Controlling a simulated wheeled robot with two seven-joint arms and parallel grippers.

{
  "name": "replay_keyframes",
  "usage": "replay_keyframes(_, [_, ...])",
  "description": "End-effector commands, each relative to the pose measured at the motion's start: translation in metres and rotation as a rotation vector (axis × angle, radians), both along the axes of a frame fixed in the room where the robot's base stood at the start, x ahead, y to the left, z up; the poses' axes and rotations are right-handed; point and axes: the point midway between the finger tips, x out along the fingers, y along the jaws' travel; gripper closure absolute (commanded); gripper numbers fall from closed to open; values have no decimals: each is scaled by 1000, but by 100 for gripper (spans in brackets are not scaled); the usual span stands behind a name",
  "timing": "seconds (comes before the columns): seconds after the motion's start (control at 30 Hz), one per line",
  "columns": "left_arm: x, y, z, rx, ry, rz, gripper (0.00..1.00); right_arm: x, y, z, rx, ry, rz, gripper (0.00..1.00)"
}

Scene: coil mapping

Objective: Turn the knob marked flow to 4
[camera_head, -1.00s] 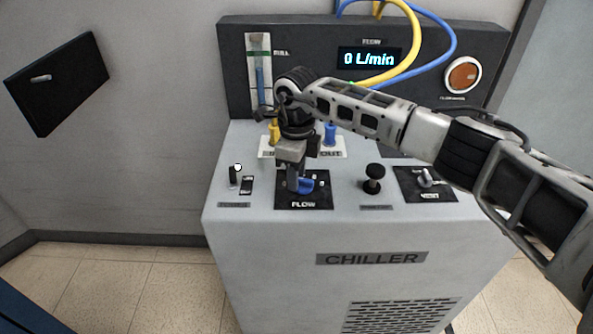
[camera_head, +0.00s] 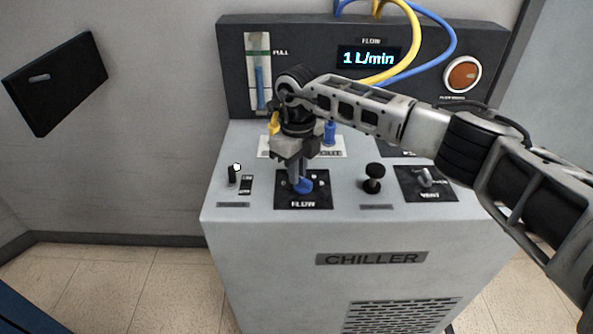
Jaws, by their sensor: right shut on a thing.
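The blue flow knob (camera_head: 304,186) sits on a black plate marked FLOW (camera_head: 318,203) on the chiller's top. My right gripper (camera_head: 297,181) points down at it and is shut on it. The gripper hides part of the knob and some of the plate's marks. The flow display (camera_head: 369,57) on the dark back panel reads 1 L/min. My left gripper is not in view.
A black knob (camera_head: 374,178) and a VENT plate with a lever (camera_head: 426,178) stand right of the flow plate. A small black switch (camera_head: 234,174) stands to its left. Yellow (camera_head: 413,45) and blue (camera_head: 447,42) hoses loop behind my right arm.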

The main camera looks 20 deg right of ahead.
Motion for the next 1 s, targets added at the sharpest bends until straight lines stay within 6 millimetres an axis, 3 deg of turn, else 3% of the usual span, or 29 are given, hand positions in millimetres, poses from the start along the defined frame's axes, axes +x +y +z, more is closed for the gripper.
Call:
replay_keyframes(0.6, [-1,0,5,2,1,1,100,3,-9,2,0,-1,-574,100])
replay_keyframes(1.0, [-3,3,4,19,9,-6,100,3,-12,2,2,-1,-810,100])
